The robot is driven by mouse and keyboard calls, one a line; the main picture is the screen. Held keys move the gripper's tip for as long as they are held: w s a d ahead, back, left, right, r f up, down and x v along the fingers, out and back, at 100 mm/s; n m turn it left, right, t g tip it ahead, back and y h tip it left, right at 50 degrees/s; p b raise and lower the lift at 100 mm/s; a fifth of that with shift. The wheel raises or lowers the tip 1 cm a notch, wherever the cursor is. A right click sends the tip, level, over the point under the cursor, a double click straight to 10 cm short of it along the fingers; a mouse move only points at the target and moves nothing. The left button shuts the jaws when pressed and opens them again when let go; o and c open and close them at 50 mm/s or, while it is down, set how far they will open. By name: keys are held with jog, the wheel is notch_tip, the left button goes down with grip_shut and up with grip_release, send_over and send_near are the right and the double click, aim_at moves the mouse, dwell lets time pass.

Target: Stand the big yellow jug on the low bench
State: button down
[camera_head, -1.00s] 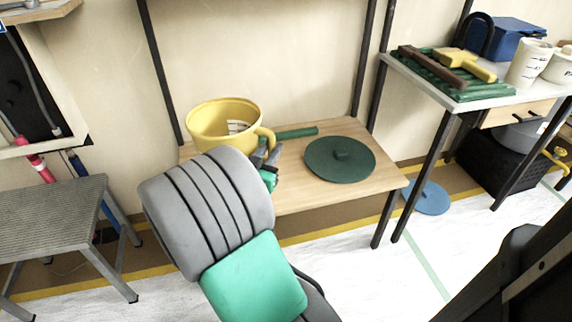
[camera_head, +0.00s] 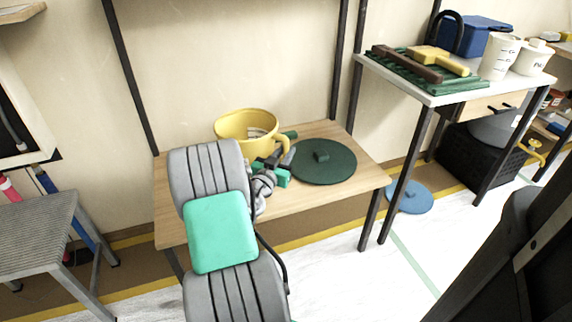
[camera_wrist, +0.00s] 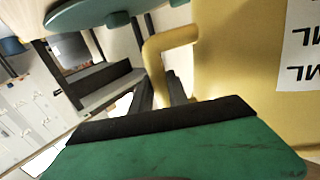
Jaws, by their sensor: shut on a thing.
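The big yellow jug (camera_head: 248,122) appears upright at the back left of the low wooden bench (camera_head: 300,202). My arm hides its lower part, so I cannot tell whether its base touches the bench. My gripper (camera_head: 282,160) is at the handle side, on the jug's right, and is shut on the jug's handle. In the wrist view the yellow handle (camera_wrist: 170,42) runs down to the dark fingers (camera_wrist: 160,95), beside the jug's wall (camera_wrist: 235,75) with its white label.
A dark green round lid (camera_head: 325,163) lies on the bench right of the jug. Black posts rise at the bench's back. A grey metal step (camera_head: 35,235) stands left, a loaded white table (camera_head: 440,93) right.

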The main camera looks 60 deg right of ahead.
jog(key=shift+d+f+b, duration=0.15)
jog(key=shift+f+b, duration=0.3)
jog(key=shift+f, duration=0.35)
jog(key=shift+d+f+b, duration=0.15)
jog(key=shift+f+b, duration=0.3)
jog(key=shift+f, duration=0.35)
jog(key=shift+f, duration=0.15)
jog(key=c, duration=1.3)
grip_release()
jog(key=shift+a+f, duration=0.1)
